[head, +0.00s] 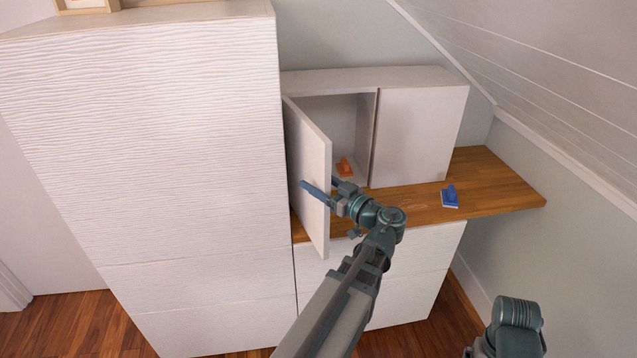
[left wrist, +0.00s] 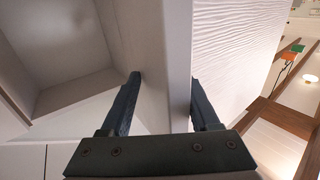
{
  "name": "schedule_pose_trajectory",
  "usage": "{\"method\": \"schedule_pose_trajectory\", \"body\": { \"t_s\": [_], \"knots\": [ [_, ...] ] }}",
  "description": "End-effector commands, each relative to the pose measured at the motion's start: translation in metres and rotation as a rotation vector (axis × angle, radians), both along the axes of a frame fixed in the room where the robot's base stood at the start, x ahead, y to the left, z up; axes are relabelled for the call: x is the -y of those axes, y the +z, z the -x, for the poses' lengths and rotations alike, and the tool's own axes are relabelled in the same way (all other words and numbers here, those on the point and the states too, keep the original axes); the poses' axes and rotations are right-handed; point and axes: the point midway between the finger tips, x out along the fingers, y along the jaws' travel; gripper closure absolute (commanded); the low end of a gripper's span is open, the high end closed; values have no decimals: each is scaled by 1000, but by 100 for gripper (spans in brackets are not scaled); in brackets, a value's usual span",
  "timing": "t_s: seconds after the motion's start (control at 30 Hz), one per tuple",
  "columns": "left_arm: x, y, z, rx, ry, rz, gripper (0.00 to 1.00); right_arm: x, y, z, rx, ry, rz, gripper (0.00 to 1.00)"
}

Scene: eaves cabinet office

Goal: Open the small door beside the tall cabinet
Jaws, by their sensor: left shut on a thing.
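The small white door (head: 308,150) of the low wall box beside the tall cabinet (head: 140,150) stands wide open, swung out toward me and close to the tall cabinet's side. My left gripper (head: 318,187) is shut on the door's free edge, one finger on each face. In the left wrist view my left gripper (left wrist: 164,82) straddles the door's edge (left wrist: 165,45), with the textured cabinet side to the right and the box's open inside to the left. My right gripper is not in view.
The box's right-hand door (head: 415,130) is closed. An orange object (head: 344,168) sits in the opening. A blue and white object (head: 450,197) lies on the wooden counter (head: 500,190), whose right part is mostly clear. A sloped ceiling (head: 560,70) comes down at the right.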

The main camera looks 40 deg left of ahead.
Motion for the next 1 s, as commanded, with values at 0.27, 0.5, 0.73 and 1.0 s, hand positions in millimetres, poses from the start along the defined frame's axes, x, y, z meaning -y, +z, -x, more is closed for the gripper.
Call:
{"method": "schedule_pose_trajectory", "body": {
  "t_s": [0.27,0.5,0.73,1.0],
  "knots": [
    [3,-1,0,1,-3,3,46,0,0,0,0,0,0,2],
    [36,-1,3,1,-8,2,46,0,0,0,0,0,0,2],
    [87,-1,8,1,-8,2,46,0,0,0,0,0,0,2],
    [126,-1,11,1,-4,1,46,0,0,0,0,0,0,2]
  ]
}}
